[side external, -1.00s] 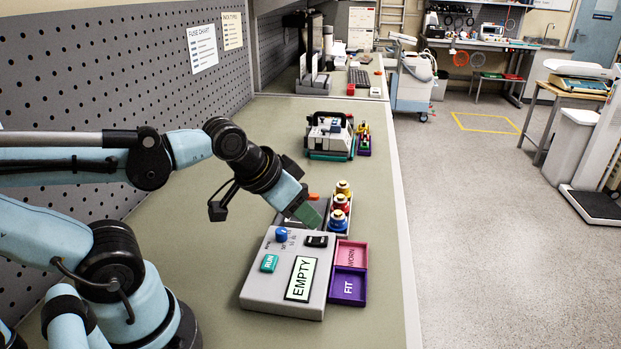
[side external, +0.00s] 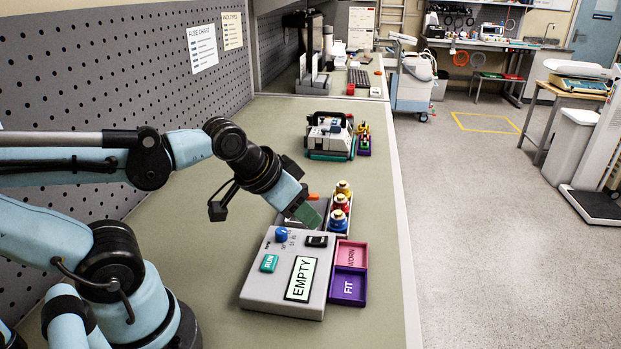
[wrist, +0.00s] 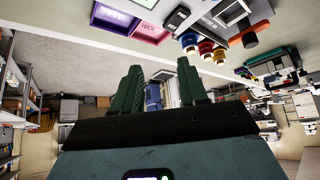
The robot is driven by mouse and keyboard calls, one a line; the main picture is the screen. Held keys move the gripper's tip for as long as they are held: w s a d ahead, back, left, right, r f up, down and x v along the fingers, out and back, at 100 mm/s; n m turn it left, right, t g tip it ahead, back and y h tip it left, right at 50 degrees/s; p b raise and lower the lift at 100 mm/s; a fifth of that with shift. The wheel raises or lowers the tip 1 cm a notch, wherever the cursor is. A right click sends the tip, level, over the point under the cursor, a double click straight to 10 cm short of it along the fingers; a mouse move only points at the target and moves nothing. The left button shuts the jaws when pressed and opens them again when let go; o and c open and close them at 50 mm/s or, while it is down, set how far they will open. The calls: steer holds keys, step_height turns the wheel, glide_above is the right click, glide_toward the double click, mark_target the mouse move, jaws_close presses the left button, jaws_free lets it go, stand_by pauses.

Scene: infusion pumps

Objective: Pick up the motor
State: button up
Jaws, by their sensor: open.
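No part is clearly recognisable as the motor; I cannot tell which object it is. Three gold-topped round parts stand in a row in a dark tray: yellow (side external: 342,188), red (side external: 340,202) and blue (side external: 337,221). In the wrist view the blue (wrist: 189,42), red (wrist: 205,49) and yellow (wrist: 220,57) ones show at upper right, outside the fingers. My gripper (side external: 306,214) has green fingers, tilted down just left of the row and above the far edge of the grey box. In the wrist view its fingers (wrist: 160,85) are apart with nothing between them.
The grey box (side external: 260,288) has an EMPTY display, a RUN button and a blue knob. Pink WORN (side external: 351,254) and purple FIT (side external: 348,287) trays adjoin its right side. An orange item (side external: 313,196) is behind my gripper. A pump-like device (side external: 328,135) stands farther back. The mid-bench is clear.

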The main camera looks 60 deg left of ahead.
steer(key=o, duration=0.4)
steer(key=shift+o, duration=0.2)
steer(key=n+g, duration=0.2)
steer(key=g, duration=0.5)
glide_above(338, 212)
steer(key=shift+f, duration=5.45)
